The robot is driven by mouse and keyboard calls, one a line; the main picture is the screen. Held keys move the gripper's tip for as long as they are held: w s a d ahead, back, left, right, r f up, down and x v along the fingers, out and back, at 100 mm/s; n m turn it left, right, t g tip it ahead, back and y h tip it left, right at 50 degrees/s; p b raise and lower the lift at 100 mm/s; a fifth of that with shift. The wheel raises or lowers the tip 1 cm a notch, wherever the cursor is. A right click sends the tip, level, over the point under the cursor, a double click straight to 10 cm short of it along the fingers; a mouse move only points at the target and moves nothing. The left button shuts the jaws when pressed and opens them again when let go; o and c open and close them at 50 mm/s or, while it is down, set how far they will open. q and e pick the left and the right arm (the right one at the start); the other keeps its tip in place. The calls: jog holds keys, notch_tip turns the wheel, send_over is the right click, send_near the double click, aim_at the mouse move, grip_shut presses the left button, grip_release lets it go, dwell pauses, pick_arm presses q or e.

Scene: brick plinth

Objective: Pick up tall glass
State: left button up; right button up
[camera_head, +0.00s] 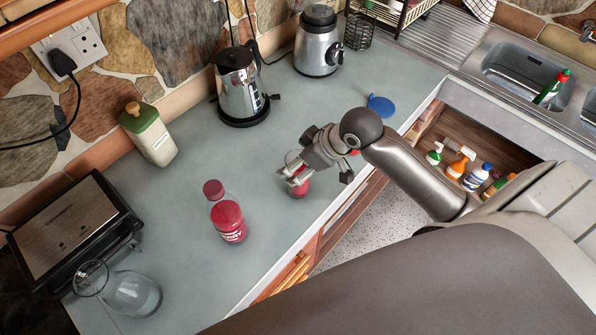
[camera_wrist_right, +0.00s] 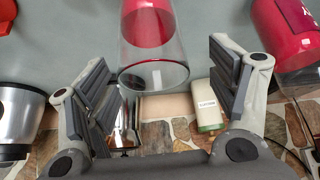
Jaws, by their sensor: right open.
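The tall glass (camera_head: 301,188) holds red liquid and stands upright on the grey-green counter, partly hidden behind my right gripper (camera_head: 302,172). In the right wrist view the clear glass (camera_wrist_right: 153,76) shows its open rim, with red liquid further in. It lies in the gap between the two spread fingers of my right gripper (camera_wrist_right: 160,62), with space showing on both sides. The gripper is open and holds nothing. My left gripper is not in view.
A red-capped bottle (camera_head: 228,215) stands left of the glass. A kettle (camera_head: 240,90), blender (camera_head: 318,45), cream-green bottle (camera_head: 150,138) and grill (camera_head: 75,235) line the wall. A clear jug (camera_head: 135,293) is at lower left. An open drawer (camera_head: 512,152) holds several bottles.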

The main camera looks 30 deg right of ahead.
jog(key=x, duration=0.1)
jog(key=p+x, duration=0.1)
jog(key=x, duration=0.1)
jog(key=p+x, duration=0.1)
jog(key=x, duration=0.1)
jog(key=shift+w+d+f, duration=0.1)
jog(key=shift+w+d, duration=0.1)
jog(key=shift+d, duration=0.1)
jog(key=c, duration=0.4)
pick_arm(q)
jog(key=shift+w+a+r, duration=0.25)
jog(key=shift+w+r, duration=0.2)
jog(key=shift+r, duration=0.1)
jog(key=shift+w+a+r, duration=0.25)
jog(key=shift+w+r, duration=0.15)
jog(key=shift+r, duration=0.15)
pick_arm(e)
grip_shut()
